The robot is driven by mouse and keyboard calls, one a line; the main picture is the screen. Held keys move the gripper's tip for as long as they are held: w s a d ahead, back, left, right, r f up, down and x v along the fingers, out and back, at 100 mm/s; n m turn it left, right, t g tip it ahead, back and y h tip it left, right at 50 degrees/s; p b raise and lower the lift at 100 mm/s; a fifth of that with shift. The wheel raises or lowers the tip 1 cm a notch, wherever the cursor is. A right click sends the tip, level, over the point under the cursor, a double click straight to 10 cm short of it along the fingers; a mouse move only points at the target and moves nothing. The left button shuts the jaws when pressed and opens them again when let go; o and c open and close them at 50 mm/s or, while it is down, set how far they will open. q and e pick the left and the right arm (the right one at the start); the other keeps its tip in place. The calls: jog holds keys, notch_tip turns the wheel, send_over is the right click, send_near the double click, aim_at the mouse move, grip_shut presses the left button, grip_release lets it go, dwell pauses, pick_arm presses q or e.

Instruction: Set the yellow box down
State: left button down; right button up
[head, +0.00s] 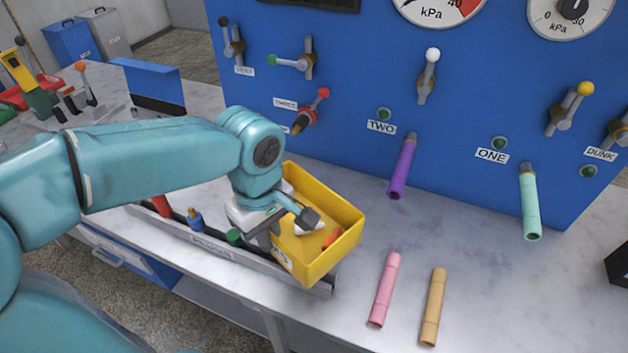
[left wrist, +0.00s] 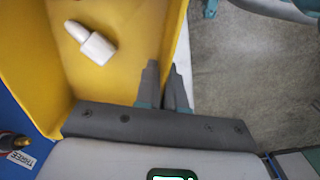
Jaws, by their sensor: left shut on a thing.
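The yellow box (head: 340,250) is at the middle of the head view, at the bench's front edge. It holds a white plug-like piece (left wrist: 90,42) and a small orange-red piece (head: 332,238). My left gripper (head: 290,222) is shut on the box's near side wall, with one finger inside the box. In the left wrist view the box (left wrist: 130,50) fills the upper left, and its wall runs between the fingers (left wrist: 164,88). I cannot tell whether the box's underside touches the bench. My right gripper is not in view.
The grey bench (head: 480,270) has a pink tube (head: 384,290) and a tan tube (head: 433,308) lying right of the box. Purple (head: 402,168) and mint (head: 530,202) hoses hang from the blue panel (head: 330,60). A grey rack (head: 215,247) lines the front edge. Bench between box and panel looks clear.

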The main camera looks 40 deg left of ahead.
pick_arm(q)
jog(key=shift+w+a, duration=0.2)
jog(key=shift+w, duration=0.15)
jog(key=w+a+p, duration=0.2)
jog(key=w+a, duration=0.1)
jog(key=w, duration=0.6)
jog(key=w+a+p, duration=0.3)
jog(key=w, duration=0.6)
jog(key=f, duration=0.8)
jog(key=shift+s+d+f, duration=0.2)
jog(key=shift+d+f, duration=0.1)
jog(key=shift+f, duration=0.1)
jog(key=shift+w+f+p, duration=0.2)
jog(key=shift+f+p, duration=0.15)
jog(key=shift+f, duration=0.7)
jog(key=shift+w+a+f, duration=0.15)
jog(key=shift+w+f, duration=0.1)
jog(key=shift+f, duration=0.05)
jog(key=shift+s+f, duration=0.1)
jog(key=shift+f+b, duration=0.1)
jog(key=shift+b, duration=0.25)
jog(key=c, duration=1.2)
grip_release()
jog(key=shift+c, duration=0.2)
